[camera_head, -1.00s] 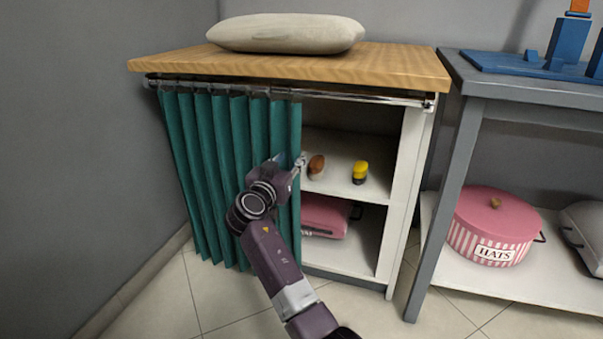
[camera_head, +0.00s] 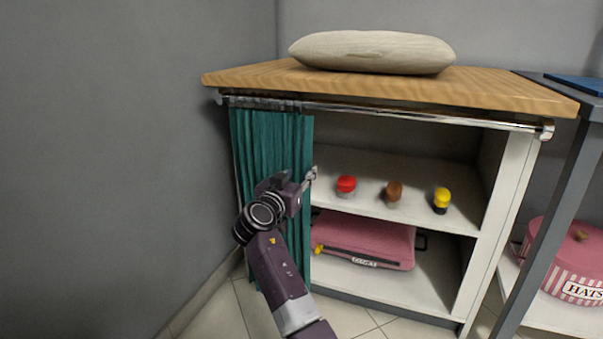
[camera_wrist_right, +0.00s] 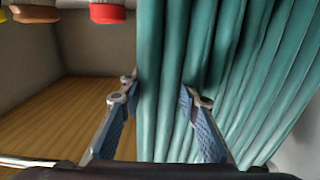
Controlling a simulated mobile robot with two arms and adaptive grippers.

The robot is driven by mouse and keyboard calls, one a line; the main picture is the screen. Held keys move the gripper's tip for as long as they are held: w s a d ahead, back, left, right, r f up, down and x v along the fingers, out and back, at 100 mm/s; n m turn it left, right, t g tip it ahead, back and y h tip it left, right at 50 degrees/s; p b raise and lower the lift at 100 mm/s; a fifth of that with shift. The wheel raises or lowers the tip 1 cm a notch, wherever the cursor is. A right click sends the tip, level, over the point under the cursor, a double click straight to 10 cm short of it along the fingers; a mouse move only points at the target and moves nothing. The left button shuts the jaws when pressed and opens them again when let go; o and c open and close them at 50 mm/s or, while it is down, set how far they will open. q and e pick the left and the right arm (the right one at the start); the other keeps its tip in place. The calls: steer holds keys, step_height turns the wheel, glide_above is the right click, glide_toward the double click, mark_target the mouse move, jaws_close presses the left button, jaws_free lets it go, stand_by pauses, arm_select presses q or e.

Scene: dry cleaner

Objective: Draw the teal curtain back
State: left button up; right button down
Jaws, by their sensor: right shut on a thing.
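The teal curtain (camera_head: 257,143) hangs from a metal rod (camera_head: 400,114) under the wooden top of a white shelf unit. It is bunched in tight folds at the rod's left end, and most of the unit's front is open. My right gripper (camera_head: 307,182) is at the curtain's right edge. In the right wrist view the curtain (camera_wrist_right: 165,70) passes between the two fingers of the gripper (camera_wrist_right: 160,92), which is shut on its edge. My left gripper is not in view.
Shelves hold a red-topped item (camera_head: 346,183), a brown-topped one (camera_head: 393,190), a yellow-topped one (camera_head: 441,196) and a pink case (camera_head: 365,240). A cushion (camera_head: 372,52) lies on top. A grey wall (camera_head: 130,150) stands close left; a grey table leg (camera_head: 545,235) stands right.

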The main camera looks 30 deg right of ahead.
steer(key=c, duration=1.4)
jaws_free()
steer(key=v, duration=0.7)
steer(key=shift+s+a, duration=0.15)
steer(key=shift+a, duration=0.05)
